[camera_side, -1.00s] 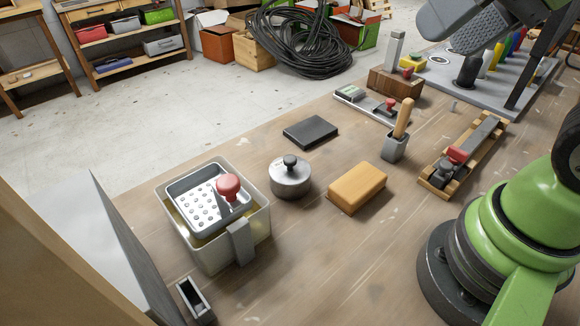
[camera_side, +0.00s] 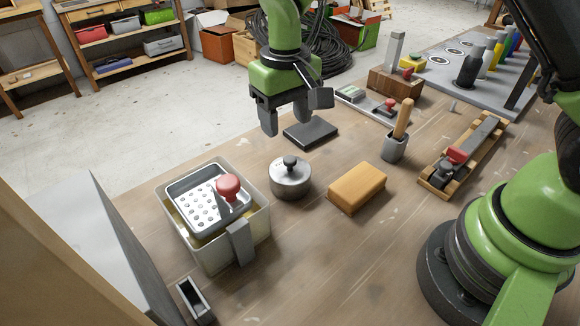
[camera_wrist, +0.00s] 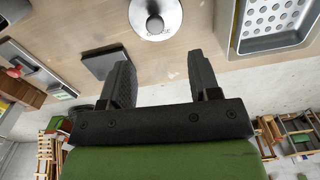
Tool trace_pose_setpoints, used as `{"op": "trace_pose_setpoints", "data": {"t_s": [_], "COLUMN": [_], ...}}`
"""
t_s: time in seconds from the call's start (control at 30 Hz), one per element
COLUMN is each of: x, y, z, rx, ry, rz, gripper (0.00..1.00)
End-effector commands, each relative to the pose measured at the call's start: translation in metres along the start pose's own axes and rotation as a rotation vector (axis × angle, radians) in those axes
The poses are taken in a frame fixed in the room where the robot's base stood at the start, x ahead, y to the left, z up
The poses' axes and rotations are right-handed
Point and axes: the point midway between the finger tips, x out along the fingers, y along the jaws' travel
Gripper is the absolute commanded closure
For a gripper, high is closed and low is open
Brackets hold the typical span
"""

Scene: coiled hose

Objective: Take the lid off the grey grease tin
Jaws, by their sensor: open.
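The grey grease tin (camera_side: 290,184) stands on the bench left of the orange-tan block, with its lid on and a dark round knob (camera_side: 290,161) on top. In the wrist view the tin (camera_wrist: 156,14) shows at the top centre, its knob toward me, beyond the fingertips. My gripper (camera_side: 287,122) is open and empty, pointing down above the bench near the dark flat pad (camera_side: 311,133). It is higher than the tin and behind it. In the wrist view my gripper's two fingers (camera_wrist: 158,72) are apart with nothing between them.
A tub with a perforated tray and red knob (camera_side: 228,187) stands left of the tin. The tan block (camera_side: 357,187) is close on the right. A brush in a grey holder (camera_side: 394,147) stands further right. Bare bench lies in front of the tin.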

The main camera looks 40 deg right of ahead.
Motion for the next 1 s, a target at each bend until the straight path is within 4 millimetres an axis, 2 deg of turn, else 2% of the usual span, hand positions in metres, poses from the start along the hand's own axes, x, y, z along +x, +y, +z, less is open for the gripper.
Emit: {"op": "trace_pose_setpoints", "data": {"t_s": [0.2,0.37,0.67,0.8,0.97,1.0], "x": [0.033,0.045,0.088,0.095,0.094,0.094], "y": [0.001,0.001,0.006,0.006,0.006,0.006], "z": [0.001,0.001,0.003,0.002,0.002,0.002], "rx": [0.000,0.002,0.001,0.000,0.001,0.001], "ry": [-0.005,-0.004,-0.005,-0.002,-0.001,-0.001], "rz": [0.002,0.001,0.000,-0.001,-0.002,-0.002], "gripper": [0.43,0.43,0.43,0.43,0.43,0.48]}}
